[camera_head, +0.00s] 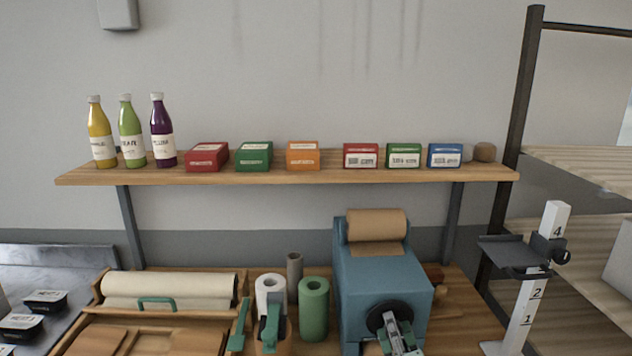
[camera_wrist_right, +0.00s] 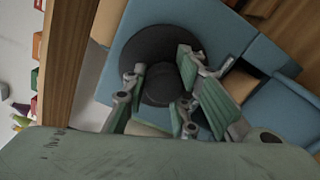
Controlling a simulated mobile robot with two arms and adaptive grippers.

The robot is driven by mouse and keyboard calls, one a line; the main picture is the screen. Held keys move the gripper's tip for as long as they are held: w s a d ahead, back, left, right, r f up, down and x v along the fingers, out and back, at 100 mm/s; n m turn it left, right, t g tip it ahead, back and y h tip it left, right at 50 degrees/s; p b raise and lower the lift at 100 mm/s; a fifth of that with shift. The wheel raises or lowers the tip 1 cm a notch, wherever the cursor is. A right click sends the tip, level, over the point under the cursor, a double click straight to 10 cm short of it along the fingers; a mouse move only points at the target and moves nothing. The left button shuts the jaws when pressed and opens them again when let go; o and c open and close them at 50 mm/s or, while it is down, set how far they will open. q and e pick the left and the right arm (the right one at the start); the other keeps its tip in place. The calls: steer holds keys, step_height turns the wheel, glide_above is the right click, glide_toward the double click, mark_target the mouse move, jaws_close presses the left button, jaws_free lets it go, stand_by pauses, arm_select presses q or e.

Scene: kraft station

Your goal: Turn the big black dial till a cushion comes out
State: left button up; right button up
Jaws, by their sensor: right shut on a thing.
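The big black dial (camera_head: 378,318) is on the front of the blue machine (camera_head: 368,280), which carries a brown paper roll (camera_head: 376,224) on top. My right gripper (camera_head: 397,326) is at the dial, over its right part. In the right wrist view the dial (camera_wrist_right: 150,40) is a dark disc with a raised middle, and my right gripper's (camera_wrist_right: 172,76) fingers are shut on that middle part. The fingers and arm hide some of the dial. No loose cushion can be made out. My left gripper is not in view.
A green roll (camera_head: 313,310) and a white roll (camera_head: 270,288) stand left of the machine. A wooden shelf (camera_head: 300,174) with bottles and boxes runs above it. A white numbered post (camera_head: 527,300) stands to the right.

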steer(key=shift+d+f, duration=0.1)
steer(key=shift+f, duration=0.25)
steer(key=shift+m, duration=1)
steer(key=m, duration=0.5)
steer(key=shift+m, duration=0.3)
steer(key=m+p, duration=0.1)
steer(key=m, duration=0.5)
steer(key=shift+s+p, duration=0.1)
steer(key=shift+p, duration=0.2)
steer(key=shift+m, duration=1.2)
steer(key=shift+f+m+p, duration=0.15)
steer(key=shift+m+p, duration=0.2)
steer(key=shift+m, duration=0.75)
steer(key=o, duration=1.3)
steer(key=shift+a, duration=0.2)
steer(key=shift+w+d+r, duration=0.1)
steer(key=shift+w+r, duration=0.1)
